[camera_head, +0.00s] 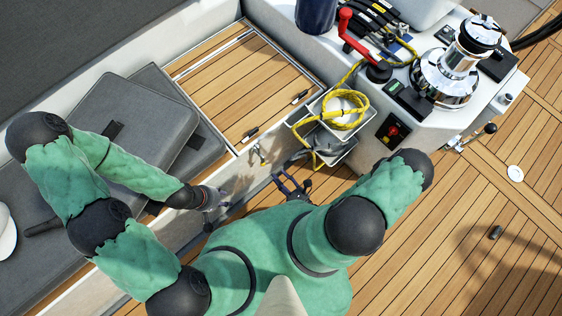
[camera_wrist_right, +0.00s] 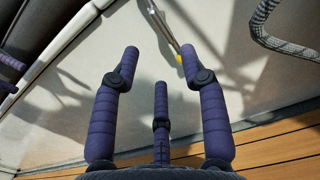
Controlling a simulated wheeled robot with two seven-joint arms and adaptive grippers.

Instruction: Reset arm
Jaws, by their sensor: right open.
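My right gripper (camera_head: 291,184) hangs beside the white cockpit bench wall, below the small bins, and is open. In the right wrist view its purple fingers (camera_wrist_right: 160,64) are spread with nothing between them, facing the pale wall. My left gripper (camera_head: 218,199) is by the edge of the same wall, left of the right one; it is small and dim, and its opening is unclear. Purple finger parts at the left edge of the wrist view (camera_wrist_right: 10,72) look like the left gripper. My right forearm is mostly hidden behind the upper arm.
Bins with a yellow rope (camera_head: 345,108) hang on the console near the right gripper. A red-handled crank (camera_head: 350,35) and a chrome winch (camera_head: 455,65) stand above. Grey cushions (camera_head: 150,130) lie left. The wooden deck (camera_head: 440,240) at right is mostly clear.

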